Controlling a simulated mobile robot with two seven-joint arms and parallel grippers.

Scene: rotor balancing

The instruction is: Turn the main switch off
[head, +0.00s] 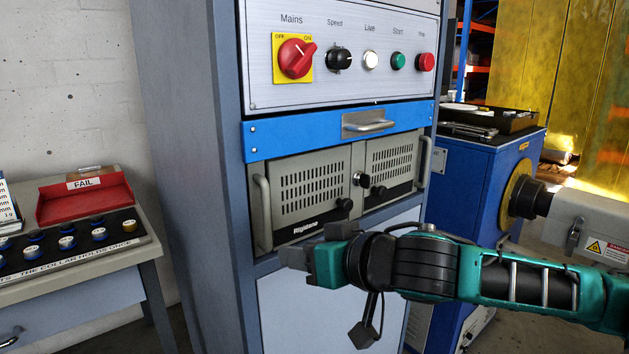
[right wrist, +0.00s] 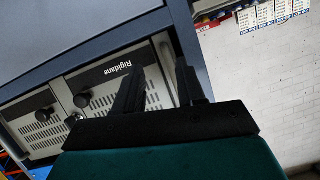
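The main switch (head: 295,58) is a red rotary knob on a yellow plate under the label "Mains", on the cabinet's upper panel in the head view. Its handle points up and right, toward the "ON" mark. My right gripper (head: 312,252) is below it, in front of the lower grey unit, well apart from the switch. In the right wrist view the two dark fingers (right wrist: 157,88) stand apart with nothing between them. The switch is not in the wrist view. My left gripper is in neither view.
Beside the switch are a black speed knob (head: 339,59), a white button (head: 370,60), a green button (head: 398,61) and a red button (head: 424,62). A blue drawer (head: 290,138) with a protruding handle lies below. A bench with a red FAIL tray (head: 88,202) stands left.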

